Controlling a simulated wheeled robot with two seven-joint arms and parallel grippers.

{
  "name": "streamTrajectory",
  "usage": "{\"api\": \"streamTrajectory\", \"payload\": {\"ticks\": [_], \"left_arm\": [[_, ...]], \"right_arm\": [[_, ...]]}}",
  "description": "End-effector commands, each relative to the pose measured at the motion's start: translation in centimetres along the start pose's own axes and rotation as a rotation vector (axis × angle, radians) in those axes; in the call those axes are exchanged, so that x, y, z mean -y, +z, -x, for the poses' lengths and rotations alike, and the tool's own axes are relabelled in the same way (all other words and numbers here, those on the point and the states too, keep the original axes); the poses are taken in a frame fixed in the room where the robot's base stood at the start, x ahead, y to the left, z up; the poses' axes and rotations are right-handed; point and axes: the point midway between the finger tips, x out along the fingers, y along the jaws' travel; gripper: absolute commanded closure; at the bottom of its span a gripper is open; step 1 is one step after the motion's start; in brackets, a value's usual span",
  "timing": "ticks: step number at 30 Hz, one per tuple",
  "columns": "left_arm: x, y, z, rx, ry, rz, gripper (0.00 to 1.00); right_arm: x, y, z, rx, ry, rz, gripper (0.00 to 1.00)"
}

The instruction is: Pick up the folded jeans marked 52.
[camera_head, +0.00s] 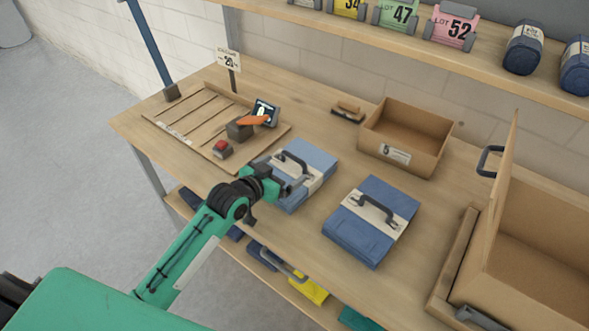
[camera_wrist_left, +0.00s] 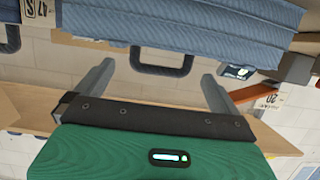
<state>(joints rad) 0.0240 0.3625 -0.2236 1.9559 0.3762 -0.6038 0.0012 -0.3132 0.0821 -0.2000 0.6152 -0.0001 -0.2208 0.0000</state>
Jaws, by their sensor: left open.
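Two folded jeans with paper bands and dark handles lie on the workbench: a light blue pair (camera_head: 315,162) and a darker blue pair (camera_head: 366,246) to its right. I cannot read a number on either band in the head view. A pink card marked 52 (camera_head: 452,28) stands on the shelf above. My left gripper (camera_head: 287,186) is open at the near left side of the light blue pair, close to its handle. In the left wrist view, the light blue jeans (camera_wrist_left: 200,22) fill the top, and their handle (camera_wrist_left: 160,70) shows between the spread fingers. My right gripper is out of view.
A slatted board (camera_head: 205,112) with a red button lies left, beside a small screen (camera_head: 264,112) and an orange item. A cardboard bin (camera_head: 405,140) stands behind; a large open box (camera_head: 545,240) is at right. More folded items lie on a lower shelf.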

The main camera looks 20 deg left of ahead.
Motion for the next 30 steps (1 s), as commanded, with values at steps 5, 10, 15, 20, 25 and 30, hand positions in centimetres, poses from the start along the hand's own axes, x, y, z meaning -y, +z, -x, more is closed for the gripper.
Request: {"api": "streamTrajectory", "payload": {"ticks": [5, 10, 15, 20, 25, 30], "left_arm": [[0.0, 0.0, -1.2, 0.001, 0.001, -0.001, 0.00], [0.1, -0.3, -2.3, 0.000, 0.001, 0.001, 0.00], [0.4, -0.4, -4.5, 0.002, 0.000, 0.001, 0.00], [0.3, -0.2, -6.0, 0.001, 0.001, 0.000, 0.00], [0.3, -0.1, -6.4, 0.001, 0.001, -0.001, 0.00], [0.3, -0.1, -6.3, 0.001, 0.001, -0.001, 0.06]], "right_arm": [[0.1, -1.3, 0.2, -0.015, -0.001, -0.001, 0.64], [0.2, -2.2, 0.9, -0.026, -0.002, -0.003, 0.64], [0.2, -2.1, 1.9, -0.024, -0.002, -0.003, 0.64], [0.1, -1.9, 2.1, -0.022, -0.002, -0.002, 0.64], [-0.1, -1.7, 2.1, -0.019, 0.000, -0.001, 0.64], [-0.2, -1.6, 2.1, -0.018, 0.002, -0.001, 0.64]]}}
